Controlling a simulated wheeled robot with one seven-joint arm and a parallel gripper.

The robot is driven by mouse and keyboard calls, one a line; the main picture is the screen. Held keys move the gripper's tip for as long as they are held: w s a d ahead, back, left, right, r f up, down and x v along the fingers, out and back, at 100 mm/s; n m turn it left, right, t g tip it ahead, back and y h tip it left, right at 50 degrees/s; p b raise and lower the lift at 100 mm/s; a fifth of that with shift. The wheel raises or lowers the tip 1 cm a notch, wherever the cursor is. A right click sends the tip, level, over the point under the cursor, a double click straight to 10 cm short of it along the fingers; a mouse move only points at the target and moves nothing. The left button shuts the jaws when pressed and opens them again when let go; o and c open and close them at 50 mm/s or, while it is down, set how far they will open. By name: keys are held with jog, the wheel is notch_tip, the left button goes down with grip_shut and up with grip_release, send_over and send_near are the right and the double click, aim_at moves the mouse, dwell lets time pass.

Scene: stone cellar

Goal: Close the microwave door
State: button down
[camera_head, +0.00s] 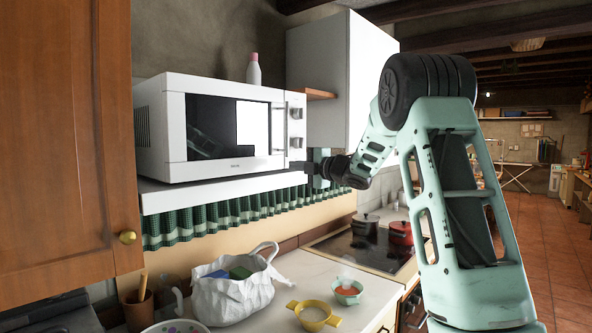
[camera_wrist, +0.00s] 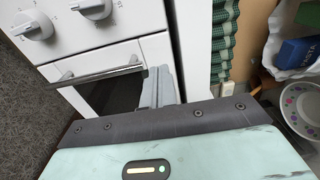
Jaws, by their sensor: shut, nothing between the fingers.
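The white microwave (camera_head: 222,84) stands on a white shelf, and its front faces right of my view. Its door (camera_head: 176,120) has a dark window and looks flush with the body; a small gap cannot be ruled out. The bar handle (camera_wrist: 100,75) and the two knobs show close up in the wrist view. My gripper (camera_head: 308,168) is at the lower right corner of the microwave's front.
A wooden cabinet door (camera_head: 65,140) fills the left side. Below the shelf (camera_head: 225,190) are a green checked curtain, a counter with a white bag (camera_head: 232,297) and bowls, and a stove with two pots. A white bottle (camera_head: 253,70) stands beyond the microwave top. Open floor lies right.

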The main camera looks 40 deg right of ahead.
jog(key=s+b, duration=0.4)
jog(key=s, duration=0.5)
jog(key=w+a+f+m+g+h, duration=0.1)
jog(key=w+a+f+m, duration=0.2)
jog(key=a, duration=0.4)
jog(key=w+a+f+m+g, duration=0.1)
jog(key=w+a+f+m, duration=0.25)
jog(key=a, duration=0.45)
jog(key=s+a+f+m+g, duration=0.2)
jog(key=s+a+f+g, duration=0.4)
jog(key=a, duration=0.6)
jog(key=s+a+f+m+g, duration=0.15)
jog(key=s+a+f, duration=0.25)
jog(key=a+f, duration=0.55)
jog(key=s+a+f+g, duration=0.2)
jog(key=s+a, duration=0.1)
jog(key=s, duration=0.6)
jog(key=s+a+f+m+g, duration=0.1)
jog(key=s+a+f+g, duration=0.2)
jog(key=s, duration=0.6)
jog(key=s+a+f+g, duration=0.2)
jog(key=s+a, duration=0.3)
jog(key=s, duration=0.4)
jog(key=shift+s+f+g, duration=0.2)
jog(key=shift+f+g, duration=0.1)
jog(key=shift+g, duration=0.45)
